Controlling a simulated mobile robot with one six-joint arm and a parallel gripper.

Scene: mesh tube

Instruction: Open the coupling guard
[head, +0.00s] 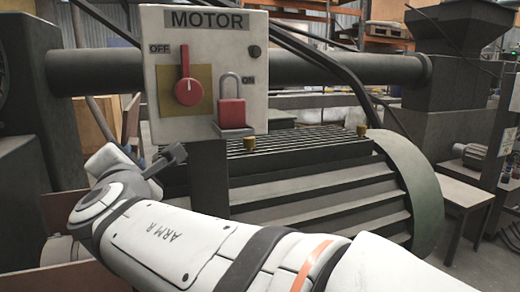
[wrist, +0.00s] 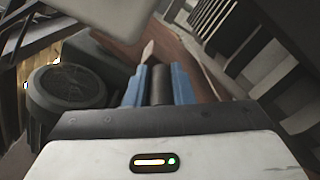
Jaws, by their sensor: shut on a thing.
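In the wrist view my gripper (wrist: 159,84) has its two blue fingers closed on a dark upright bar (wrist: 160,88), which looks like a handle. A reddish-brown panel (wrist: 187,62) lies just beyond the fingers and appears to be the coupling guard. How the bar joins it is not clear. In the head view a brown panel (head: 62,208), likely the same guard, shows at the lower left, partly behind my arm. The fingers are hidden there behind my wrist. I cannot tell whether the guard stands open or closed.
The motor box (head: 205,20) hangs above my arm. Its red switch (head: 188,88) points up, near OFF, and a red padlock (head: 231,112) sits on its lower ledge. The finned motor (head: 320,190) is close behind my arm. A dark round part (wrist: 66,88) is left of my fingers.

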